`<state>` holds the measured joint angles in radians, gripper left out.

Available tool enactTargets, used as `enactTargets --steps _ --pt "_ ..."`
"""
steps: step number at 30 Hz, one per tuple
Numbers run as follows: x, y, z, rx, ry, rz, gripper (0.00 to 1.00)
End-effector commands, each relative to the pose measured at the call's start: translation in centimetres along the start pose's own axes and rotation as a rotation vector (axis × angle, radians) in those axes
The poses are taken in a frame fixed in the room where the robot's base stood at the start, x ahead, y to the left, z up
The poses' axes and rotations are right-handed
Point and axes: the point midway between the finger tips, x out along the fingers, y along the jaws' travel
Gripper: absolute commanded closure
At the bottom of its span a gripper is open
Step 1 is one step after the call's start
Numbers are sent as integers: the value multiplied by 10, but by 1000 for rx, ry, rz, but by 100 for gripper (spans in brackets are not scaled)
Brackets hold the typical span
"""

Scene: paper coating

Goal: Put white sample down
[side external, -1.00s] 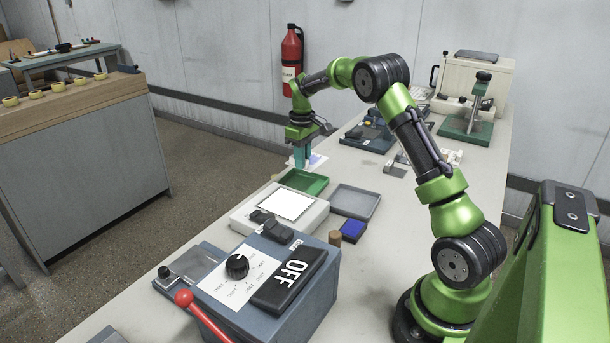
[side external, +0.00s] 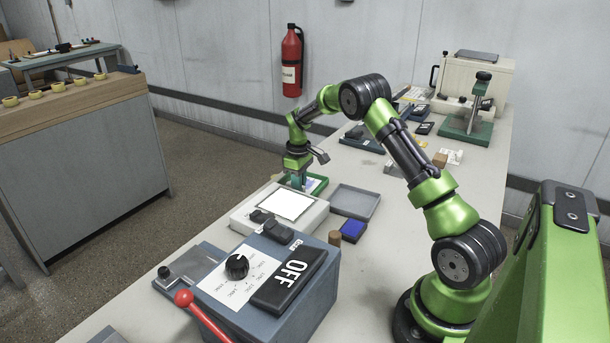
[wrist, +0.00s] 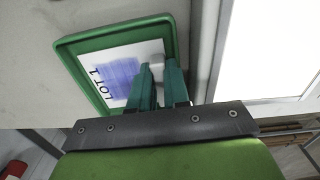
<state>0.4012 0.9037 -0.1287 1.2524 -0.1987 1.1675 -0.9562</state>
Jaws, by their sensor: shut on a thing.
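The white sample (wrist: 120,78), a sheet marked "LOT 1" with a blue patch, lies within the rim of the green tray (wrist: 68,48) in the wrist view. Whether it rests on the tray floor or is held just above it, I cannot tell. In the side external view, part of the sample (side external: 315,184) shows inside the green tray (side external: 323,190), beside the fingers. My gripper (wrist: 158,75) points down over the tray with its teal fingers shut on the sample's edge. It also shows in the side external view (side external: 298,184); the fingers hide part of the tray.
A white device with a bright white top (side external: 285,204) stands right in front of the green tray. A grey tray (side external: 366,201), a blue pad (side external: 353,231) and a brown cylinder (side external: 335,238) are nearby. A blue-grey box marked OFF (side external: 290,280) stands nearer the camera.

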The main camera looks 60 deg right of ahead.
Motion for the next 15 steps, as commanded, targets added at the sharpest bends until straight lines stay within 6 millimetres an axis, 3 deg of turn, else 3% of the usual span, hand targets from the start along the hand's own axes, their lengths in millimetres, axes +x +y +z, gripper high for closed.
enactTargets --steps 9,10,11,15 --pt "3 0 0 0 1 1 100" --pt "2 0 0 0 2 1 80" --pt "2 0 0 0 2 2 75" --pt "2 0 0 0 1 1 74"
